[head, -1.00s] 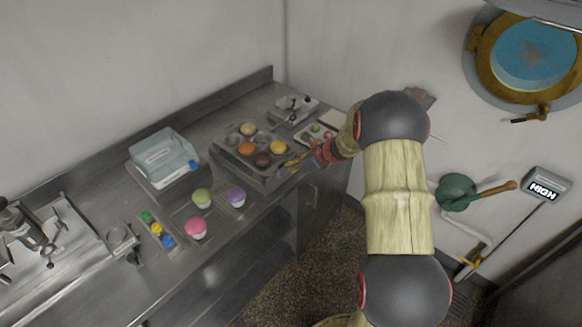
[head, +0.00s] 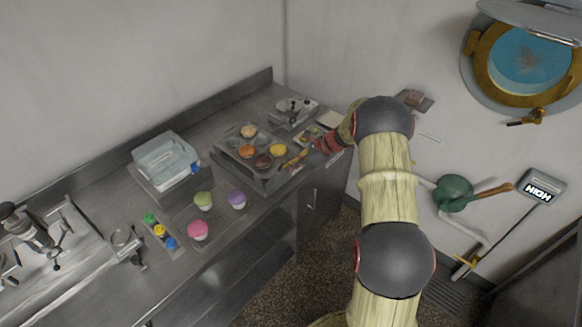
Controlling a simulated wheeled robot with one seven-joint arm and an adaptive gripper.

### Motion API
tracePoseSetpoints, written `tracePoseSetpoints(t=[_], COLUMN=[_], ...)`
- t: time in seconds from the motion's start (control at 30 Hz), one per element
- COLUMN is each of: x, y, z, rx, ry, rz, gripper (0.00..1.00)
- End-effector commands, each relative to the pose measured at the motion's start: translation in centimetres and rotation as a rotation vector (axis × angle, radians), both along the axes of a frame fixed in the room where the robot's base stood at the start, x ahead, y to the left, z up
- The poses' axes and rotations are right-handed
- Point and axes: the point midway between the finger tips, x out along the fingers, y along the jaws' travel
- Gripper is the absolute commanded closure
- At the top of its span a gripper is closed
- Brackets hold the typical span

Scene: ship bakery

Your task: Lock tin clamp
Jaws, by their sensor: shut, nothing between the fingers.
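The muffin tin (head: 228,164) sits on the steel counter near its right end, with several orange, tan and dark baked rounds in its cups. A small yellowish lever (head: 294,159), apparently the tin clamp, shows at the tin's right edge; its exact position is too small to tell. My gripper (head: 312,149) is shut and empty just right of this lever. Its red body partly covers the area beside the tin, and I cannot tell whether the fingertips touch the lever.
Green, purple and pink cupcakes (head: 197,231) stand in front of the tin. A clear-lidded box (head: 165,158) is to the left. A small tray (head: 306,131) and a metal device (head: 292,110) lie behind my gripper. The wall with the porthole (head: 530,60) is to the right.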

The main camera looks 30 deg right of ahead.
Motion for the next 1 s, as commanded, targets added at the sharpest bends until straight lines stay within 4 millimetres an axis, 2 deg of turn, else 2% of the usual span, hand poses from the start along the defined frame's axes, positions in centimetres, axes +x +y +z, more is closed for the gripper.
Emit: tracePoseSetpoints(t=[0.5,1.0], x=[0.69,1.0], y=[-0.18,-0.19], z=[0.04,0.03], rx=[-0.001,0.0], ry=[-0.001,-0.001], rz=[0.14,0.139], gripper=[1.0,1.0])
